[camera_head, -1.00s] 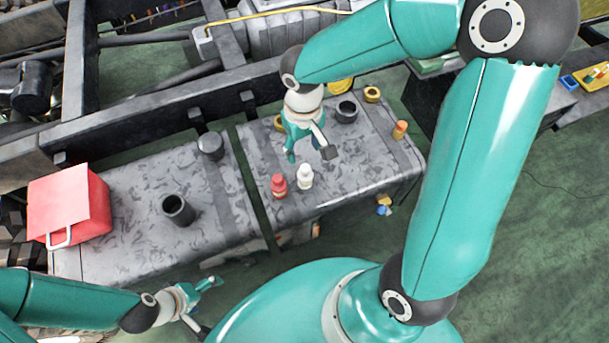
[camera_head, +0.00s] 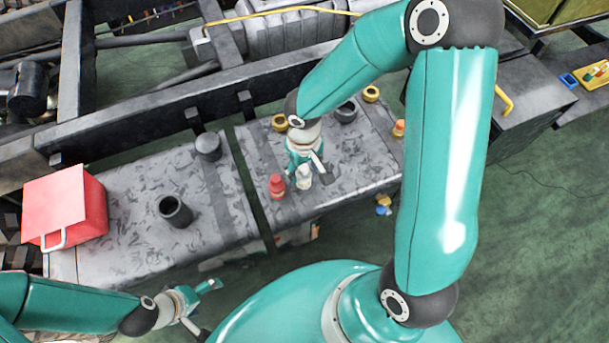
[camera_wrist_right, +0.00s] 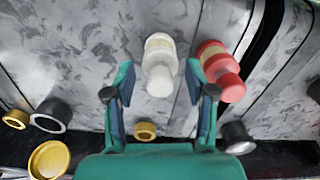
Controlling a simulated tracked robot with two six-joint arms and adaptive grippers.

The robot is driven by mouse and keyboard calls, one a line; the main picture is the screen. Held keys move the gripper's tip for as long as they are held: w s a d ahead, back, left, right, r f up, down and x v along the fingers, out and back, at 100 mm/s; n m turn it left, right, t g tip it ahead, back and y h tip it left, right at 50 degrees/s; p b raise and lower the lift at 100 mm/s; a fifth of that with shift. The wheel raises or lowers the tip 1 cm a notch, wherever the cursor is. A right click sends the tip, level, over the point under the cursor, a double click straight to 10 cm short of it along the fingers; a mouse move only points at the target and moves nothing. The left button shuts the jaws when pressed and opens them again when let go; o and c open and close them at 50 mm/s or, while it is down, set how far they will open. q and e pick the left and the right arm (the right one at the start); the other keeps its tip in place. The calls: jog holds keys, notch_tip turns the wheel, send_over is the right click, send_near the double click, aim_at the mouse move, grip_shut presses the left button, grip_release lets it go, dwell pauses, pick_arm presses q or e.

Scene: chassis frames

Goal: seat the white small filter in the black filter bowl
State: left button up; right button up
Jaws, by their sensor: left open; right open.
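The white small filter (camera_head: 304,177) stands on the right grey block, right beside a red one of similar shape (camera_head: 277,186). My right gripper (camera_head: 309,173) is open above it. In the right wrist view the white filter (camera_wrist_right: 160,62) shows between the open fingers (camera_wrist_right: 160,85), with a gap on both sides. An open black bowl (camera_head: 175,211) stands on the left grey block. Another wide black cup (camera_head: 346,111) stands at the back of the right block; I cannot tell for certain which is the filter bowl. My left gripper (camera_head: 209,309) is open and empty at the lower left, off the blocks.
A black cylinder (camera_head: 208,147) stands at the back of the left block. A red box with a handle (camera_head: 66,208) is at far left. Yellow rings (camera_head: 371,94) and an orange piece (camera_head: 399,128) lie around the right block. A dark chassis beam (camera_head: 130,132) runs behind.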

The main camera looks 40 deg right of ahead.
grip_shut()
jog(key=shift+r, duration=0.15)
